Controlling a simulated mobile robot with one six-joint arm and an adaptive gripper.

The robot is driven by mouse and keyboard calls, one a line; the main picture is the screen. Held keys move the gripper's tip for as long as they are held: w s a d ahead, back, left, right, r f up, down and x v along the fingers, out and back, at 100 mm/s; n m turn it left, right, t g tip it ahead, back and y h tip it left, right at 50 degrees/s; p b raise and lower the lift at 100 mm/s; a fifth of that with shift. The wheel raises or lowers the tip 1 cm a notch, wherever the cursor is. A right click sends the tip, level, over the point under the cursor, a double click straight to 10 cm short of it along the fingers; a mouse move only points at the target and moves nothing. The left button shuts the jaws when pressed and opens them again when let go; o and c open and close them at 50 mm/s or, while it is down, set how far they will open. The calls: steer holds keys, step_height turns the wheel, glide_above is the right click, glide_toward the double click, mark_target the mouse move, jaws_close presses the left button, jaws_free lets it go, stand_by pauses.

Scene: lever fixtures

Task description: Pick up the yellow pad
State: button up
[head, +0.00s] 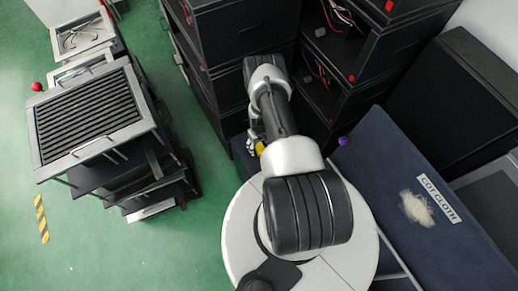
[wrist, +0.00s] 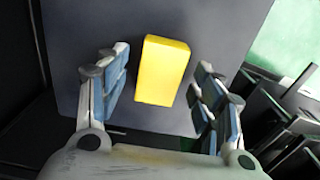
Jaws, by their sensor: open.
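The yellow pad (wrist: 165,62) is a plain block lying on a dark grey-blue surface (wrist: 222,30) in the wrist view. My gripper (wrist: 160,82) is open, with one blue-lined finger on each side of the pad and a visible gap on both sides. Whether the fingers reach down to the pad's height is hard to tell. In the head view a small piece of yellow (head: 260,147) shows beside my gripper (head: 254,143), mostly hidden by my arm. The surface under the pad is largely hidden there.
Black shelves (head: 225,70) with red tabs stand close behind my arm. A dark blue top (head: 370,165) labelled "COT CLOTH", with a pale patch, lies to the right, with a small purple thing (head: 343,141) at its edge. A grey-framed cart (head: 40,150) stands left; green floor lies between.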

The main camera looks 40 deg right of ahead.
steer(key=shift+c, duration=0.3)
steer(key=c, duration=1.1)
